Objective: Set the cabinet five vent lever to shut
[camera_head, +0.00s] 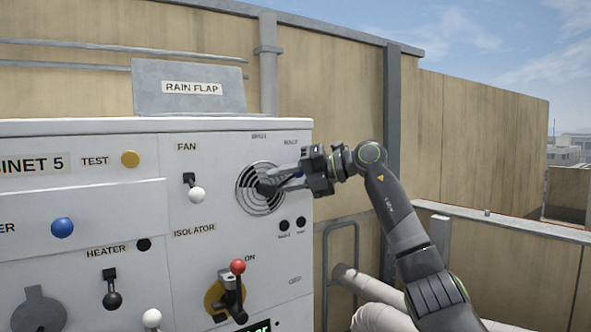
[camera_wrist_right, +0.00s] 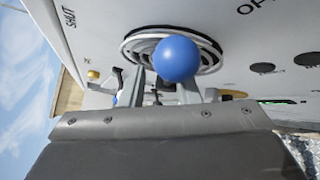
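The vent lever of cabinet five sits on a round slotted vent (camera_head: 245,187) at the panel's right side. Its blue ball knob (camera_wrist_right: 176,58) is large in the right wrist view, in front of the vent rings (camera_wrist_right: 212,50). In that view SHUT is printed at the left and OPEN, partly cut off, at the right. My right gripper (camera_head: 284,180) is at the vent, fingers spread and reaching around the lever; in the wrist view its fingers (camera_wrist_right: 163,92) stand apart on either side, the knob overlapping one. In the head view, the gripper mostly hides the knob. My left gripper is out of view.
Left on the panel are a fan switch (camera_head: 196,192), a blue button (camera_head: 62,227), and a red-knobbed isolator lever (camera_head: 237,267) below the vent. A grey rain flap (camera_head: 188,88) stands on top. Pipes (camera_head: 375,305) run at the lower right.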

